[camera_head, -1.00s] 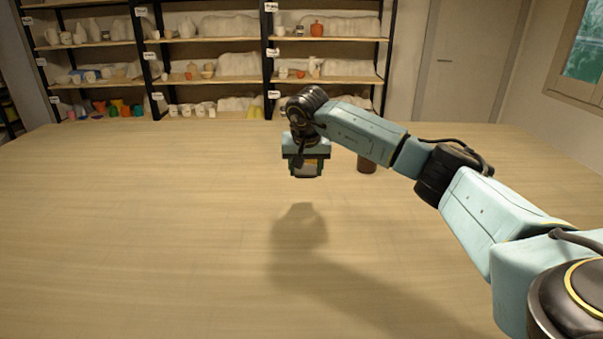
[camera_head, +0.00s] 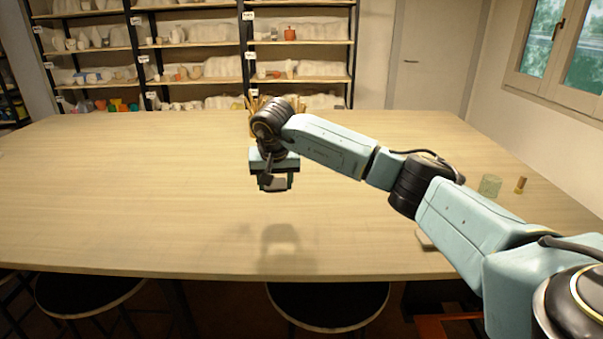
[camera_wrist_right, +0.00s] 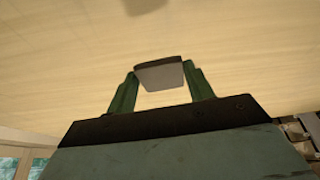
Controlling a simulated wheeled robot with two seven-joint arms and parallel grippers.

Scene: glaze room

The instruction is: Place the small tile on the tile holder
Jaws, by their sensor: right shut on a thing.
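My right gripper (camera_head: 275,182) is shut on the small tile, a grey flat piece, and holds it above the wooden table; the table shadow lies below it. In the right wrist view the small tile (camera_wrist_right: 160,74) sits between the two green fingers of my right gripper (camera_wrist_right: 160,80), jutting past their tips. I cannot make out the tile holder for certain. A pale edge (camera_head: 424,240) shows under my right arm, mostly hidden by it. My left gripper is not in view.
The table (camera_head: 120,200) is broad and mostly clear. A greenish cylinder (camera_head: 490,186) and a small brown item (camera_head: 521,185) stand at its right. Thin wooden sticks (camera_head: 253,104) show behind my right wrist. Stools (camera_head: 328,305) stand at the near edge; loaded shelves (camera_head: 200,79) stand behind.

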